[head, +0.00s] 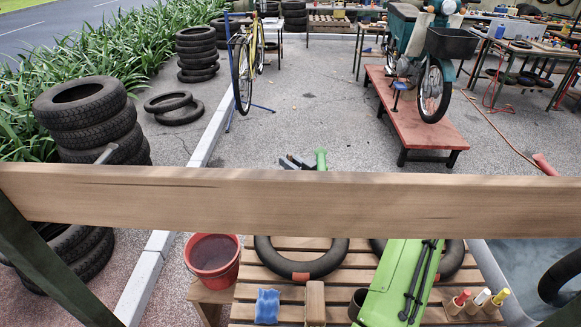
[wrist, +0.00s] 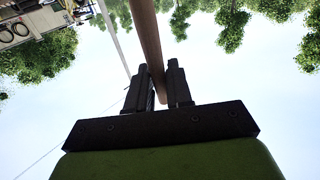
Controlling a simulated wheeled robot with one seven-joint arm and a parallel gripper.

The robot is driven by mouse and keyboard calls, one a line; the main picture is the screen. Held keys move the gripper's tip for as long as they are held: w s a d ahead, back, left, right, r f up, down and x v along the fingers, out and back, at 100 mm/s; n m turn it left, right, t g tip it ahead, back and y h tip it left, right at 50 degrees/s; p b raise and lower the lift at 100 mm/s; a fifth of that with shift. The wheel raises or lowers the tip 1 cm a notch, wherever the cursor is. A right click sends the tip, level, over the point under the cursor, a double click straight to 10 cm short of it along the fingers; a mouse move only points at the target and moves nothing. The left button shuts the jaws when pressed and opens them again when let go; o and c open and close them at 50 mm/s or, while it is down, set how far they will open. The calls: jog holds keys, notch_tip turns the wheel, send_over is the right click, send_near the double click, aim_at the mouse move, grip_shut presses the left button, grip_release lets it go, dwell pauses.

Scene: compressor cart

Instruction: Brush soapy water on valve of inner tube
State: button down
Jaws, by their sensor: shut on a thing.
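My gripper (wrist: 160,85) is shut on a brown wooden stick (wrist: 147,45), which runs up out of the wrist view; its far end and any bristles are out of view. In the head view my gripper (head: 294,162) shows just above a wooden beam, its dark fingers pointing left; the beam hides much of it. A black inner tube (head: 343,258) lies on the slatted table (head: 245,291), below the beam, with an orange patch at its front. A second tube (head: 455,262) is partly behind my green arm. I cannot make out a valve. A red bucket (head: 234,268) holds dark liquid.
The wooden beam (head: 150,195) crosses the whole near view. A water tub (head: 500,262) is at right.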

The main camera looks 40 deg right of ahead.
aim_at(291, 154)
jog(key=shift+r+p, duration=0.75)
jog(key=shift+r, duration=1.7)
